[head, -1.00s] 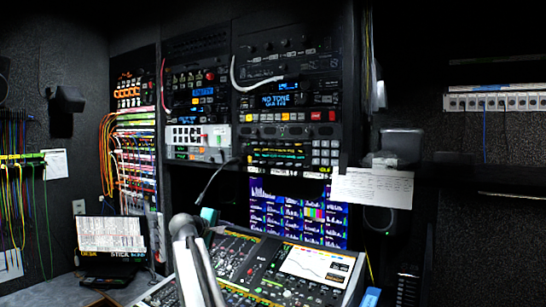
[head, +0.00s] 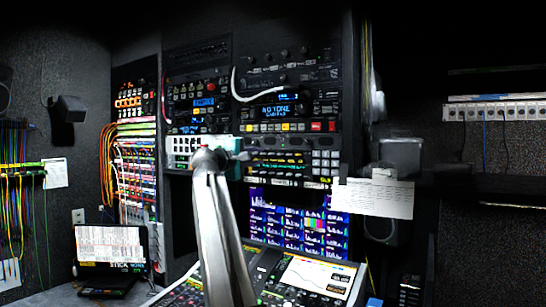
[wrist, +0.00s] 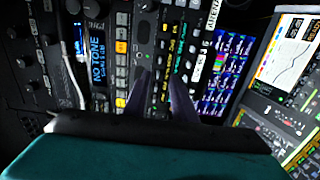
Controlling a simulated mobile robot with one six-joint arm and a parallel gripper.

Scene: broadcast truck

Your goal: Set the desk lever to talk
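I cannot make out the desk lever for certain in either view; the rack's small controls are too fine to read. My gripper (head: 246,156) is raised in front of the equipment rack, near the unit with green and yellow lit rows (head: 282,160). In the wrist view its two dark fingers (wrist: 158,76) stand apart with nothing visible between them. They point at the rack's narrow button panels (wrist: 143,42). My gripper's teal body fills the bottom of that view. Whether the fingertips touch the panel is unclear.
The mixing console (head: 310,279) with its bright screen lies below. Blue monitor screens (head: 290,217) are under the rack units. A white cable (head: 259,95) loops over the rack. A paper sheet (head: 373,198) hangs at right and a laptop (head: 112,246) stands at left.

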